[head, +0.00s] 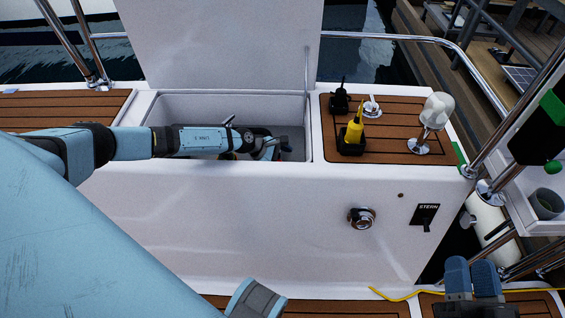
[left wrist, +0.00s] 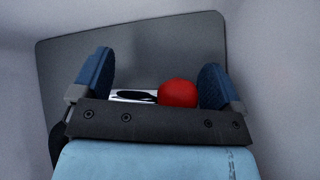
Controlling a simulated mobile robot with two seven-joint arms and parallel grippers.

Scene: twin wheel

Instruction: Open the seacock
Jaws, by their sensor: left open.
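My left arm reaches into the open locker (head: 225,107) in the white bench. My left gripper (head: 275,147) is low inside it, partly hidden by the arm and the locker's front edge. In the left wrist view its blue fingers (left wrist: 155,82) stand wide apart. A red ball knob (left wrist: 177,93) shows between them, nearer the right finger, beside a shiny metal part (left wrist: 132,96) with a dark opening or reflection. Their lower parts are hidden behind the gripper body. I cannot tell the seacock's full shape or lever angle. My right gripper (head: 471,279) is outside the locker at lower right, its blue fingers together, empty.
The raised lid (head: 218,45) stands behind the locker. Right of it, the teak top (head: 395,120) bears a yellow handheld device (head: 355,130), a black one (head: 340,98) and a white dome (head: 437,108). Locker walls close in around my left gripper.

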